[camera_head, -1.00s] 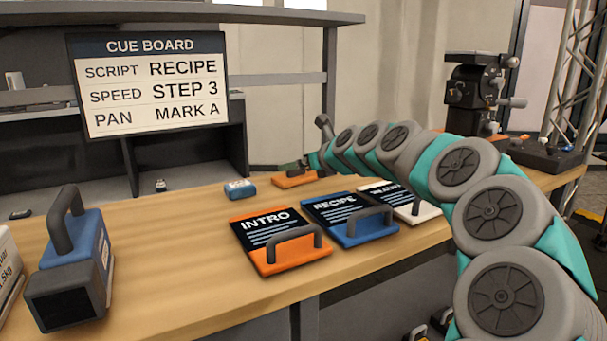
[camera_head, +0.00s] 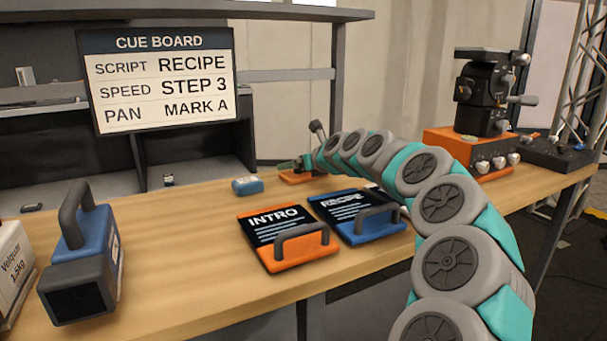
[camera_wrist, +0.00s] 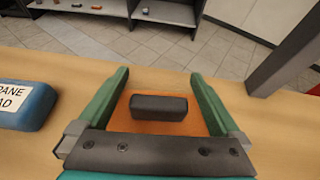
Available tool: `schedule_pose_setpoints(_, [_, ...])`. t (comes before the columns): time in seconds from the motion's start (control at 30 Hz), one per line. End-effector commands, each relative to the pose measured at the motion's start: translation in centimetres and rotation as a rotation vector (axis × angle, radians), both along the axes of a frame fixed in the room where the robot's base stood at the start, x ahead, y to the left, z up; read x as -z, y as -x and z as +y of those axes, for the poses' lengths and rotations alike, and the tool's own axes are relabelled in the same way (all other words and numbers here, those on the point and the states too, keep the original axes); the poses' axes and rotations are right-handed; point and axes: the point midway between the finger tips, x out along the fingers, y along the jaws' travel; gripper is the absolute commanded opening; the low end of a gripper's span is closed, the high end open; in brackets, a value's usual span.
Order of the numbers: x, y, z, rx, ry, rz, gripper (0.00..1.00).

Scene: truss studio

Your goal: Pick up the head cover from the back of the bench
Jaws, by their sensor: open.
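The head cover appears to be the flat orange piece (camera_wrist: 148,124) with a dark grey block handle (camera_wrist: 158,107) on top, lying at the back of the bench. In the head view the orange piece (camera_head: 300,177) is partly hidden by my arm's end. My gripper (camera_wrist: 160,78) is open, its green fingers on either side of the grey handle, in the wrist view. The handle stands between the fingers with gaps at both sides. In the head view my gripper (camera_head: 300,164) is small and low over the orange piece.
A blue block (camera_head: 247,186) lies left of the orange piece; it also shows in the wrist view (camera_wrist: 22,105). Orange INTRO (camera_head: 285,235) and blue RECIPE (camera_head: 358,215) cards lie in front, near my arm. A camera head on an orange base (camera_head: 468,150) stands right.

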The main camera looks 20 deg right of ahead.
Motion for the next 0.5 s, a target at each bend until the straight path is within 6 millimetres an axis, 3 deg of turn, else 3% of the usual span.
schedule_pose_setpoints(0.07, [0.0,0.01,0.0,0.0,0.0,0.0,0.97])
schedule_pose_setpoints(0.5, [-0.03,0.03,0.02,0.0,0.0,0.0,0.47])
